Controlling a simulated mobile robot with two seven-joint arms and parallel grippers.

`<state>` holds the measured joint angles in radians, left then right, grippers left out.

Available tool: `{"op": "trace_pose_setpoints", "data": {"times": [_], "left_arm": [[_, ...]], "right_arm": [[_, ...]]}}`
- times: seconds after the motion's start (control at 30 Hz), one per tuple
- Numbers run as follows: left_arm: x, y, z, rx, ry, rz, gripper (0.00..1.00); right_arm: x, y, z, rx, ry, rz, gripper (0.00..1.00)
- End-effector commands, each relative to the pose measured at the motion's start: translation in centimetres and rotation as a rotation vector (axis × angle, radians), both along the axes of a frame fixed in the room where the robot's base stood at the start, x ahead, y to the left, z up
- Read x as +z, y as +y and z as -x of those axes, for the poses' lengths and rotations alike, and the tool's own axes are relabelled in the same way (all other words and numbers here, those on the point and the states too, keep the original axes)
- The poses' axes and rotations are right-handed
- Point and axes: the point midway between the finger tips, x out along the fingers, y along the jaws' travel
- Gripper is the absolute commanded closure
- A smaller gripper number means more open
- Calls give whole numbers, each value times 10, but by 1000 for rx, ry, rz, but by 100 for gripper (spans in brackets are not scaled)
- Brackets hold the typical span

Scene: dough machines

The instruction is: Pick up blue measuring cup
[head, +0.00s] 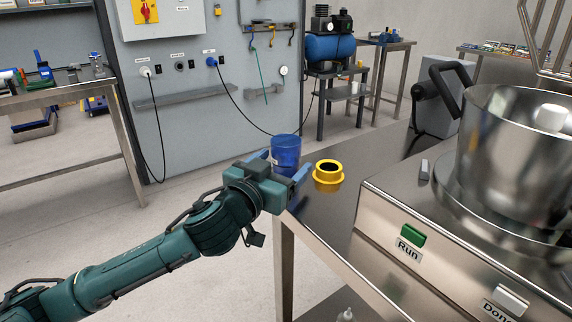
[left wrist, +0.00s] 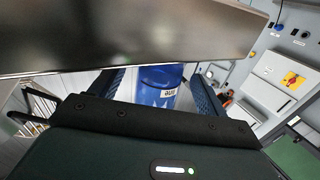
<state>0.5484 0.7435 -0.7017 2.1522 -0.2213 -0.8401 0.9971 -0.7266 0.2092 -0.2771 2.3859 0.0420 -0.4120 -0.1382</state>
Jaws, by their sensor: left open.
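The blue measuring cup (head: 286,150) stands upright near the left end of the metal table, left of a yellow ring-shaped part. My left gripper (head: 281,167) is open, with its blue fingers on either side of the cup in the head view. In the left wrist view the cup (left wrist: 160,84), with a white label, shows between the two open fingers. Whether the fingers touch it I cannot tell. My right gripper is not in view.
The table's left edge (head: 290,222) lies near my left gripper.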

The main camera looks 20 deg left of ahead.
Motion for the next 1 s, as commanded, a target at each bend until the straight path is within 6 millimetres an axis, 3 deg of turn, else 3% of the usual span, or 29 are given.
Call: {"op": "trace_pose_setpoints", "data": {"times": [0.3, 0.57, 1.0], "left_arm": [[0, -8, -40, 0, -1, 1, 24], [0, -8, -42, -1, 0, 1, 24], [0, -8, -42, 0, 0, 0, 60]], "right_arm": [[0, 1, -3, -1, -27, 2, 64], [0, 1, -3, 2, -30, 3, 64], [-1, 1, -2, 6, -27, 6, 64]]}}
